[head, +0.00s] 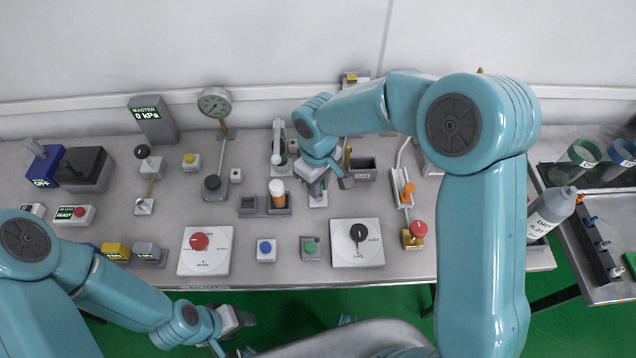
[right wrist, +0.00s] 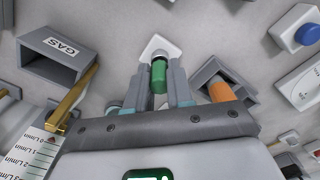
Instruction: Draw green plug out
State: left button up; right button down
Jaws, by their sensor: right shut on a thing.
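The green plug (right wrist: 158,77) shows in the right wrist view, between the two fingers of my right gripper (right wrist: 160,88). The right gripper is shut on it. A small white base (right wrist: 160,47) shows just beyond the plug; I cannot tell whether the plug is still seated in it. My left gripper (head: 235,325) is low in the head view, in front of the bench edge and away from the plug. Its fingers are too unclear to read.
A dark box marked GAS (right wrist: 60,58) stands beside the right gripper. A holder with an orange and white bottle (head: 277,192) stands on the other side. A red-knob dial (head: 205,250), a black-knob dial (head: 357,243) and blue and green buttons line the bench front.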

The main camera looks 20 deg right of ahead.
jog(key=shift+r+p, duration=1.35)
jog(key=shift+r, duration=0.8)
